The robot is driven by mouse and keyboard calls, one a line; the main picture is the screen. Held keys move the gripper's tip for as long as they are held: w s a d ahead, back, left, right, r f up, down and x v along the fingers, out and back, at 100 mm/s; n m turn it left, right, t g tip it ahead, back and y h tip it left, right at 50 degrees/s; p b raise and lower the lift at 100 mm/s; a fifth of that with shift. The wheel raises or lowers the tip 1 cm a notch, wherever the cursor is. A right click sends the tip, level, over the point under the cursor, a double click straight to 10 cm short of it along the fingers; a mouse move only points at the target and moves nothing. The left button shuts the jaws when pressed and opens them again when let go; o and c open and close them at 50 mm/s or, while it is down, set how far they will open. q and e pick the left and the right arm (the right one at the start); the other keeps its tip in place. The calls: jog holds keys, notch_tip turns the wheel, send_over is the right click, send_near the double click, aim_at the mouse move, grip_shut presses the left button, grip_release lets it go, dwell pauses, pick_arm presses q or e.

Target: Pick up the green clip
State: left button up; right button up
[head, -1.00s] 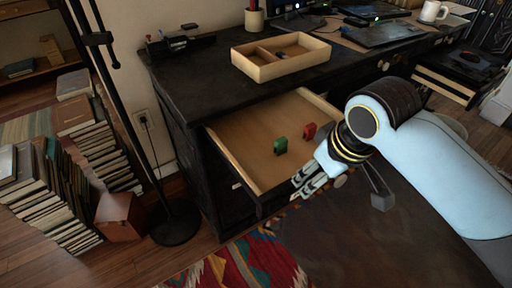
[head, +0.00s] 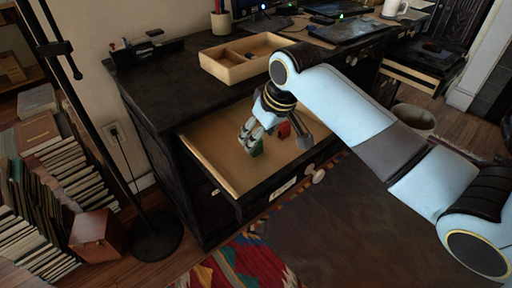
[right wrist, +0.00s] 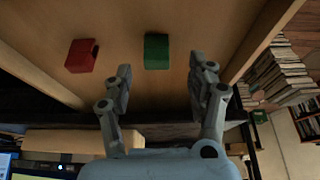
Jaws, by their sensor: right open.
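The green clip (head: 257,148) lies on the floor of the open drawer (head: 215,148), partly hidden by my right gripper in the head view. In the right wrist view the green clip (right wrist: 157,51) is a small green block just beyond the fingertips, between their lines. My right gripper (head: 249,136) is inside the drawer above the clip; in the right wrist view its two fingers (right wrist: 160,72) are spread apart with nothing between them. A red clip (head: 284,130) lies beside the green one; it also shows in the right wrist view (right wrist: 81,55). My left gripper is not in view.
A divided wooden tray (head: 227,68) stands on the dark desk top (head: 165,88). A lamp stand (head: 153,238) and book stacks are at the left.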

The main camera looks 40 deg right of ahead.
jog(key=x, duration=0.2)
jog(key=b+x, duration=0.1)
jog(key=x, duration=0.2)
jog(key=shift+d, duration=0.25)
jog(key=c, duration=0.8)
